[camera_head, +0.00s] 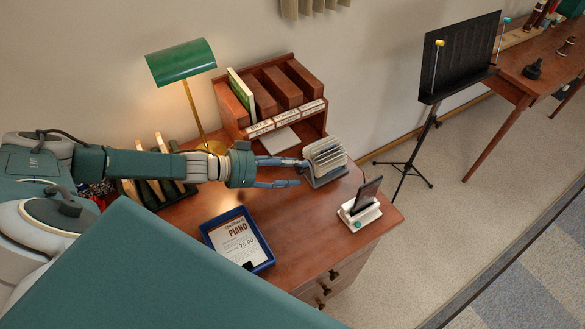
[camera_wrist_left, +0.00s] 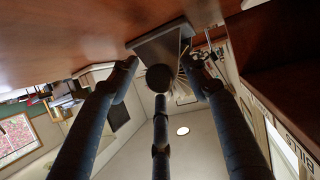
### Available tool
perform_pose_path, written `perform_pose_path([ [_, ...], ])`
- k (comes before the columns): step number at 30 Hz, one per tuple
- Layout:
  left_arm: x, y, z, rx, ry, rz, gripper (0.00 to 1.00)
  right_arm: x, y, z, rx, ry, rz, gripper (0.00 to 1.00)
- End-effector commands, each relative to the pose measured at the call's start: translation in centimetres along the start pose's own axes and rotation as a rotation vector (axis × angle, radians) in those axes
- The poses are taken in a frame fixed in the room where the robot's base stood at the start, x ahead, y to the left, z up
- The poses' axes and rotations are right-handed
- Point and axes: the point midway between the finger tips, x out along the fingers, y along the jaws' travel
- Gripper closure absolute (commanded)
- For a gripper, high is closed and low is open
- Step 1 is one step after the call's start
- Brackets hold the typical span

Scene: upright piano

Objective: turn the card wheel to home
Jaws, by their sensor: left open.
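The card wheel (camera_head: 325,154) is a rotary card file with pale fanned cards on a grey base, standing at the right part of the wooden desk. My left gripper (camera_head: 298,173) is open, with its fingers pointing right, just left of the wheel. In the left wrist view, the fingers (camera_wrist_left: 163,66) spread before the wheel's base (camera_wrist_left: 165,43) and its cards (camera_wrist_left: 184,77). A dark round end hides part of the wheel there; I cannot tell whether it is a knob or a fingertip. Contact cannot be told. My right gripper is out of view.
Behind the gripper stands a wooden desk organiser (camera_head: 272,100) with labelled slots. A green lamp (camera_head: 181,62) is at the back left. A blue tray (camera_head: 268,262) with a piano card lies in front. A phone on a white stand (camera_head: 359,217) is front right.

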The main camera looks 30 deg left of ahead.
Motion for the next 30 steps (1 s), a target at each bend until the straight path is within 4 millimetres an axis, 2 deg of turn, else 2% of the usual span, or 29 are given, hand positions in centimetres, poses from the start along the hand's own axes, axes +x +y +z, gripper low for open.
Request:
perform_pose_path([
  [5,-2.7,-0.1,0.2,0.000,-0.005,-0.003,0.53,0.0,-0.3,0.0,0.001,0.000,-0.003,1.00],
  [12,-8.0,-0.1,0.3,-0.002,-0.008,-0.004,0.53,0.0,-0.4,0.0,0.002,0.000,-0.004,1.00],
  [16,-10.1,-0.1,0.2,-0.002,-0.006,-0.002,0.53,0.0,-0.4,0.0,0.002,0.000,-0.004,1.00],
  [21,-11.5,-0.1,0.2,-0.001,-0.004,-0.001,0.53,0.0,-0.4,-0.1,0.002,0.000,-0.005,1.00],
  [30,-11.7,-0.1,0.1,-0.002,-0.002,-0.001,0.53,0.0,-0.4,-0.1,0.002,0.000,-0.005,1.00],
])
